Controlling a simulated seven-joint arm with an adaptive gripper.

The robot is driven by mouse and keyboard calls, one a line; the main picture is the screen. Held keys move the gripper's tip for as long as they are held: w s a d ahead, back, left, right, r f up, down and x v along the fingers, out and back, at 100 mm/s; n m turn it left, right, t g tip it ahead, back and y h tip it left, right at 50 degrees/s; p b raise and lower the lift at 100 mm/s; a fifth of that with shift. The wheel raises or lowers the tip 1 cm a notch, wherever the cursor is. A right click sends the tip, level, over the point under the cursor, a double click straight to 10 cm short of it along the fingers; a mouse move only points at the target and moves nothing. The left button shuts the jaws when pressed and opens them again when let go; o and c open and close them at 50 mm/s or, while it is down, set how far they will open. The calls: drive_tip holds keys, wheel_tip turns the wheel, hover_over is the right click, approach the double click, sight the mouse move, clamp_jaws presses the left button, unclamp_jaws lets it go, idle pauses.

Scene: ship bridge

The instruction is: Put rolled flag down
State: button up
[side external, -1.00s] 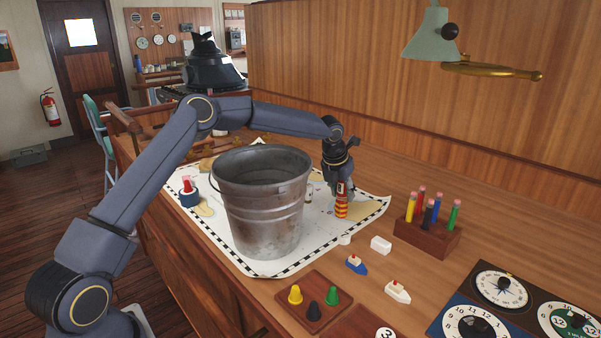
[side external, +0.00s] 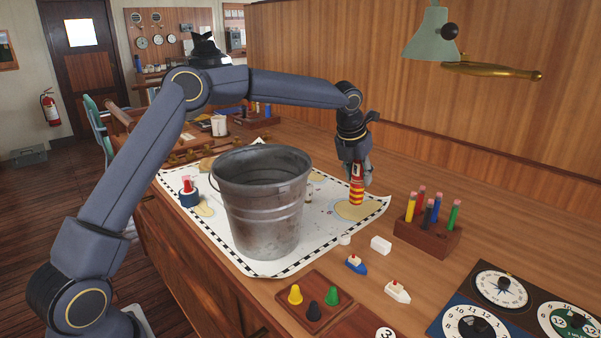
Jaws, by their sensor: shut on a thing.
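The rolled flag (side external: 357,192) is a small upright roll, red at the top with yellow and red stripes below. My gripper (side external: 356,172) points down and is shut on its upper part. The flag is over the right part of the white chart (side external: 318,229), by a tan patch. I cannot tell whether its lower end touches the chart. The fingertips are partly hidden against the flag.
A large metal bucket (side external: 262,205) stands on the chart, left of my gripper. Small model boats (side external: 356,264), a white block (side external: 381,245) and a peg board (side external: 313,302) lie in front.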

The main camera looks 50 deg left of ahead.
drive_tip(key=s+d+r+m, duration=0.1)
drive_tip(key=s+d+r, duration=0.1)
drive_tip(key=s+d, duration=0.55)
drive_tip(key=s+d+r+m, duration=0.2)
drive_tip(key=s+d, duration=0.4)
drive_tip(key=s, duration=0.3)
drive_tip(key=shift+h, duration=0.4)
drive_tip(key=shift+w+d+f, duration=0.65)
drive_tip(key=shift+w+f, duration=1.45)
drive_tip(key=shift+w, duration=0.1)
drive_tip(key=shift+w+d+f, duration=0.6)
drive_tip(key=shift+w+f, duration=1.5)
drive_tip(key=shift+w, duration=0.05)
drive_tip(key=shift+w+d+f, duration=0.65)
drive_tip(key=shift+w+f, duration=1.45)
drive_tip(key=shift+w, duration=0.1)
drive_tip(key=shift+f, duration=0.2)
drive_tip(key=o, duration=1.2)
